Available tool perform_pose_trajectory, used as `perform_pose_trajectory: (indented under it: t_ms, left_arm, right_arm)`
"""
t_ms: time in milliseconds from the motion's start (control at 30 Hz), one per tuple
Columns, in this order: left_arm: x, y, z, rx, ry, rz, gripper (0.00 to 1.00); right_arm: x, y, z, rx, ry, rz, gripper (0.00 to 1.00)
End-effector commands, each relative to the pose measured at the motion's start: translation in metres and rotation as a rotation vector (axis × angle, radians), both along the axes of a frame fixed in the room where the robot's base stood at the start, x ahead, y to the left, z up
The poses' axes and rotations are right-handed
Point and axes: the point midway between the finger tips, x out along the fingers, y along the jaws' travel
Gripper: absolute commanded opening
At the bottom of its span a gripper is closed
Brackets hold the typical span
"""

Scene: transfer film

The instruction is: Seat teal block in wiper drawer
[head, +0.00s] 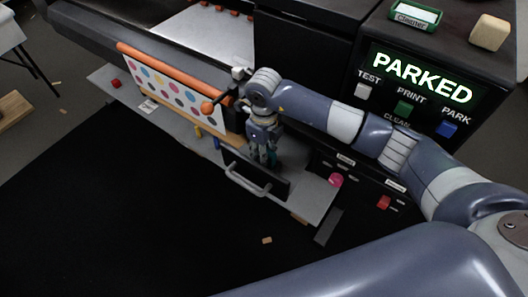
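My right gripper (264,160) comes in from the right and points down over an open drawer with a grey handle (246,183) at the front of the machine. A small dark teal patch (274,160) shows at its fingertips, low in the drawer. It may be the teal block, but it is too small and too covered by the fingers to be sure. I cannot tell whether the fingers are shut on it or whether it touches the drawer floor. No wiper label is readable. My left gripper is not in view.
A polka-dot panel with an orange roller (160,68) stands left of the gripper. The control panel (423,80) reads PARKED. A cleaner box (415,16) and a beige block (489,32) sit on top.

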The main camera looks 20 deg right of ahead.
Motion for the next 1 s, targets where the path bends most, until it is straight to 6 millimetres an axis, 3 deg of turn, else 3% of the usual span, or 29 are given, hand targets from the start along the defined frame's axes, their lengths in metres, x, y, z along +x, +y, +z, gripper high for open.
perform_pose_trajectory:
  t_ms: [100,133,200,233,667,1000]
  left_arm:
    - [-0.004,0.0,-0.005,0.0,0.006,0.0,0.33]
    - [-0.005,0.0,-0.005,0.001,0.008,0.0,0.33]
    - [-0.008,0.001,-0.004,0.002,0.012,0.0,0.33]
    - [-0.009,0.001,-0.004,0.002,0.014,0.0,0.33]
    - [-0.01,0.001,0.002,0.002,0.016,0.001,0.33]
    - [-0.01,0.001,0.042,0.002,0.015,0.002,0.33]
  right_arm:
    - [0.0,0.0,-0.004,-0.001,-0.001,0.0,0.0]
    - [0.0,0.0,-0.004,-0.001,-0.001,0.0,0.25]
    - [0.0,0.0,-0.003,0.0,0.0,0.0,0.41]
    - [0.0,0.0,-0.003,0.0,0.0,0.0,0.43]
    - [0.0,0.0,0.004,-0.001,0.001,0.0,0.43]
    - [0.001,-0.001,0.064,-0.001,-0.002,0.0,0.43]
